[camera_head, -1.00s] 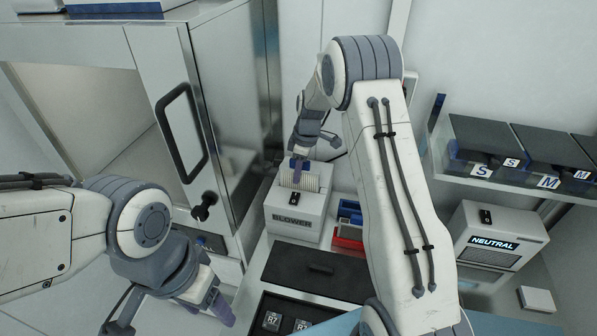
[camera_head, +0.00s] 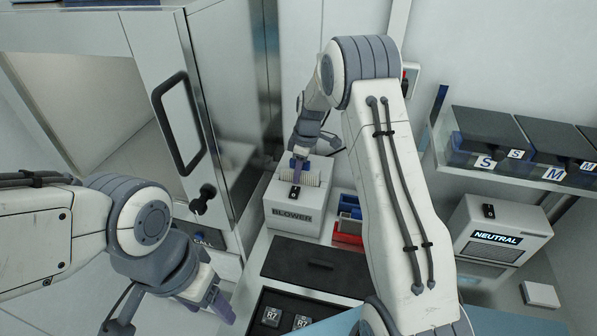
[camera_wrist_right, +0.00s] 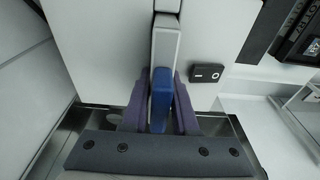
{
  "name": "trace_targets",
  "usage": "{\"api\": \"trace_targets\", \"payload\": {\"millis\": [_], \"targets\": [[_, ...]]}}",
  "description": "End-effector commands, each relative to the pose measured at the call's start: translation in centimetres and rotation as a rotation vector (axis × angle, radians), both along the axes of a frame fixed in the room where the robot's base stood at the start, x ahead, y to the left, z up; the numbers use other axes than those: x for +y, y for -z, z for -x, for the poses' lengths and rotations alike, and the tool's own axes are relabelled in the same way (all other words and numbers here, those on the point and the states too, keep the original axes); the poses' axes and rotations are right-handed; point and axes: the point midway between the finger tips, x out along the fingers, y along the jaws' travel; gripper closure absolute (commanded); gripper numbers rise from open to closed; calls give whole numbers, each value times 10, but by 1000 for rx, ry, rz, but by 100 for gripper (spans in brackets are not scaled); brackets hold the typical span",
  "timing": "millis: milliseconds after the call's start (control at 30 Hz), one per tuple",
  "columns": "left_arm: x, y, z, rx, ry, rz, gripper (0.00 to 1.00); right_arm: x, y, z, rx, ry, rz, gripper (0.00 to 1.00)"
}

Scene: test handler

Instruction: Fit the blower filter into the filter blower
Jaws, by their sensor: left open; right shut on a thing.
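The filter blower (camera_head: 291,220) is a pale box labelled BLOWER, with a black switch on its top. A pale ribbed surface (camera_head: 314,179) shows at its top opening; I cannot tell whether it is filter or grille. My right gripper (camera_head: 299,165) is over that opening. In the right wrist view its purple fingers (camera_wrist_right: 160,92) are shut on the blue tab of the blower filter (camera_wrist_right: 161,98), in line with a pale grey strip. How deep the filter sits is hidden. My left gripper (camera_head: 220,306) is open and empty at lower left, away from the blower.
A cabinet with a handled door (camera_head: 180,120) stands left of the blower. A NEUTRAL unit (camera_head: 497,240) stands at right under a shelf of boxes.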

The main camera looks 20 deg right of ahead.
Motion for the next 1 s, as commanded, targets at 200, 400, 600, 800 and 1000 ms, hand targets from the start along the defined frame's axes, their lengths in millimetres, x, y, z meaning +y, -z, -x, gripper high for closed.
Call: {"api": "trace_targets", "payload": {"millis": [200, 400, 600, 800, 1000], "targets": [[0, 2, 0, 0, 0, 0, 38, 0, 2, 0, 0, 0, 0, 38], [0, 2, 0, 0, 0, 0, 38, 0, 2, 0, 0, 0, 0, 38], [0, 6, 0, 0, 0, 0, 38, -1, -5, 0, -2, 0, 0, 38], [0, 18, 0, 0, 1, 0, 38, -6, -40, 2, -7, 0, 1, 38], [0, 27, 0, 0, 1, 0, 38, -11, -78, 6, -5, 1, 1, 38]]}}
